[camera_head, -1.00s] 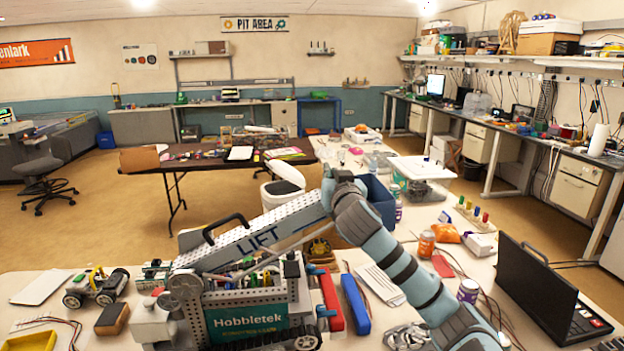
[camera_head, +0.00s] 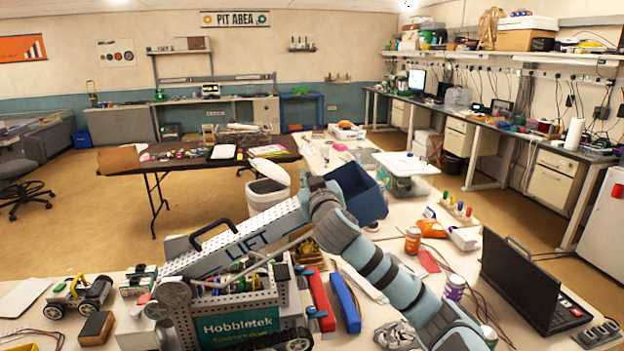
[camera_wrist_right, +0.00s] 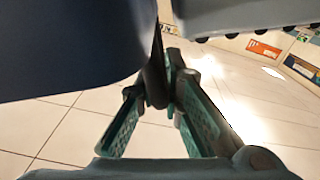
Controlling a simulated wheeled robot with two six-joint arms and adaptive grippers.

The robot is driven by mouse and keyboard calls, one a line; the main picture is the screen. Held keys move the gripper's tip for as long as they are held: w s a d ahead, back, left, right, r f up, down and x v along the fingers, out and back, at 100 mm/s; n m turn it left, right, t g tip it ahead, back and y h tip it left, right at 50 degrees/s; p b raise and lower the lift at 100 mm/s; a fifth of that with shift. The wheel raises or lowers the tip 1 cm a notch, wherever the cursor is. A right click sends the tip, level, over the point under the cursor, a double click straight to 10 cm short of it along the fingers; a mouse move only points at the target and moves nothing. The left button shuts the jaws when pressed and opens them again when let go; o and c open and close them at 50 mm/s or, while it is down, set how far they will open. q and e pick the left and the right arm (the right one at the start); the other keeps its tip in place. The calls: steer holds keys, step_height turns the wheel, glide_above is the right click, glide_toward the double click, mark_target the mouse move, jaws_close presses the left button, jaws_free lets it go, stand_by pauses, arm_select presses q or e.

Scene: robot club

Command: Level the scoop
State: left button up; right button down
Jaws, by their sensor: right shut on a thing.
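A model robot (camera_head: 240,325) marked Hobbletek stands on the near table. Its pale grey lift arm (camera_head: 245,240), marked LIFT, slopes up to the right. A dark blue scoop (camera_head: 368,200) is at the upper end of the arm, with its rim tilted in the picture. My right gripper (camera_head: 312,185) is at the scoop's left side, partly hiding where scoop and lift arm meet. In the right wrist view, its teal fingers (camera_wrist_right: 165,85) are shut on a thin dark edge below the large blue scoop side (camera_wrist_right: 70,45). My left gripper is not in view.
A white-lidded bin (camera_head: 405,175) stands behind the scoop.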

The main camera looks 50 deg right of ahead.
steer(key=c, duration=1.7)
jaws_free()
steer(key=shift+s+d+f, duration=0.1)
steer(key=shift+s+d, duration=0.05)
steer(key=shift+w+a, duration=0.4)
steer(key=shift+w, duration=0.05)
steer(key=shift+s, duration=0.1)
steer(key=v, duration=1.2)
steer(key=shift+a, duration=0.1)
